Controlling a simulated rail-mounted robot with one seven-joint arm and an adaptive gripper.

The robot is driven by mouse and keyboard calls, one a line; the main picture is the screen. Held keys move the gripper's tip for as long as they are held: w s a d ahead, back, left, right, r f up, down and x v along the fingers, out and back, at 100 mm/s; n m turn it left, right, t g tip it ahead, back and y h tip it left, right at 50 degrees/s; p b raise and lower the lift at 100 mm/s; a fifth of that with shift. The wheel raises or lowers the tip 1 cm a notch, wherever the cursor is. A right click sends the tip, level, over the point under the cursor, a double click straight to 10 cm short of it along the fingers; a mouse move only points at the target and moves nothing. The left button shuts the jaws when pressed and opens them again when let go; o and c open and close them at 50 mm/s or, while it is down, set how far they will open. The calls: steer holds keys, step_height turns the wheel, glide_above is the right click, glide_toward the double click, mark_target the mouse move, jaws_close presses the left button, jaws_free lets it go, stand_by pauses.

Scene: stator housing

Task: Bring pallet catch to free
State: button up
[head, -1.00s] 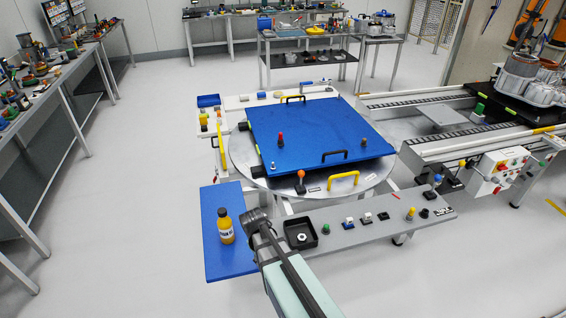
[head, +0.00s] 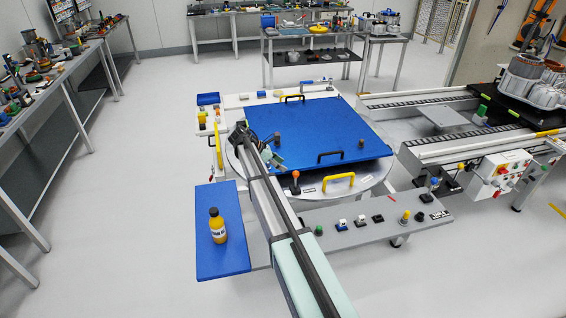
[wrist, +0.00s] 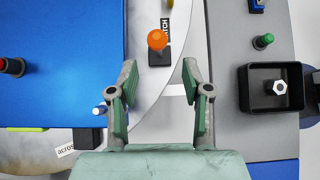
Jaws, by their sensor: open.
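In the head view the orange knob (head: 295,175) stands at the front edge of the board. My gripper (wrist: 159,70) is open and empty. In the wrist view the knob lies beyond the fingertips, roughly in line with the gap, apart from both. In the head view my gripper (head: 272,158) is over the board's front left, left of the knob.
The blue board (head: 320,125) has black handles and upright pegs. A yellow handle (head: 338,180) is right of the catch. The front panel (head: 375,222) carries several buttons. A black tray (wrist: 270,100) with a nut is at the right. A bottle (head: 217,226) stands on the blue side shelf.

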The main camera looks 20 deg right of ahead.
mark_target(295, 172)
steer(key=shift+w+d+b+x, duration=0.1)
steer(key=shift+b+x, duration=0.95)
steer(key=shift+x, duration=1)
steer(key=shift+w+d+b+x, duration=0.15)
steer(key=shift+b+x, duration=0.85)
steer(key=shift+x, duration=1.1)
steer(key=shift+r, duration=0.35)
steer(key=shift+s+d+f, duration=0.1)
steer(key=shift+d+f, duration=0.05)
steer(key=shift+f, duration=0.15)
